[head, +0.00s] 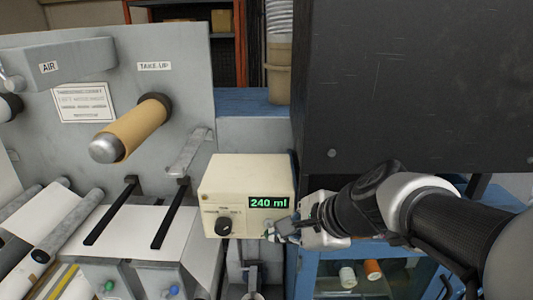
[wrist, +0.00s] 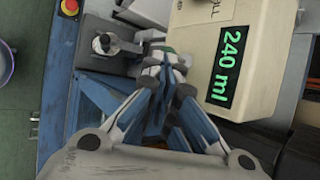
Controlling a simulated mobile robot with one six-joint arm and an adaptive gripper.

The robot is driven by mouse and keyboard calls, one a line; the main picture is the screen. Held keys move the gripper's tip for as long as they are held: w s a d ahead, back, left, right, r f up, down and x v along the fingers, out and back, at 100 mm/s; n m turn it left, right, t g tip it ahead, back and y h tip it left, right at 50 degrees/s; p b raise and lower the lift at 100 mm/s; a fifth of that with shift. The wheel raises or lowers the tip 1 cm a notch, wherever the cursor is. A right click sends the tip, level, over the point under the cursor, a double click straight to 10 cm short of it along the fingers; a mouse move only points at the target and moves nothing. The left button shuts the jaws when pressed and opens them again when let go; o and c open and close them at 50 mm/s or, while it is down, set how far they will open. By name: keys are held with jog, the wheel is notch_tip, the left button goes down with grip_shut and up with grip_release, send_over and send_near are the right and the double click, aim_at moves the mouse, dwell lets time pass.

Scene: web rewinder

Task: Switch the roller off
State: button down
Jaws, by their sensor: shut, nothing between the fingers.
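The roller (head: 133,127), a tan core on a spindle below the "TAKE-UP" label, sticks out of the grey machine panel. A cream control box (head: 228,179) carries a black knob (head: 223,226) and a green "240 ml" display (head: 269,202). My gripper (head: 272,234) is shut and empty, at the lower right of the box's front, just below the display. In the wrist view my gripper (wrist: 160,72) lies beside the box (wrist: 203,55), and the display (wrist: 226,67) is to its right. My fingers hide part of the box front; whether they touch it I cannot tell.
A green button (head: 109,286) and a blue button (head: 173,290) sit on the lower machine fronts. A large dark panel (head: 415,80) stands at the right above my arm. A blue cabinet (head: 310,275) with small rolls inside is below my gripper.

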jog(key=shift+s+f+t+b, duration=0.1)
jog(key=shift+f+t+b, duration=0.65)
jog(key=shift+b, duration=1.75)
jog(key=shift+r, duration=0.35)
jog(key=shift+r+p, duration=0.1)
jog(key=shift+p, duration=0.25)
jog(key=shift+r+p, duration=0.65)
jog(key=shift+r, duration=0.05)
jog(key=shift+r, duration=0.1)
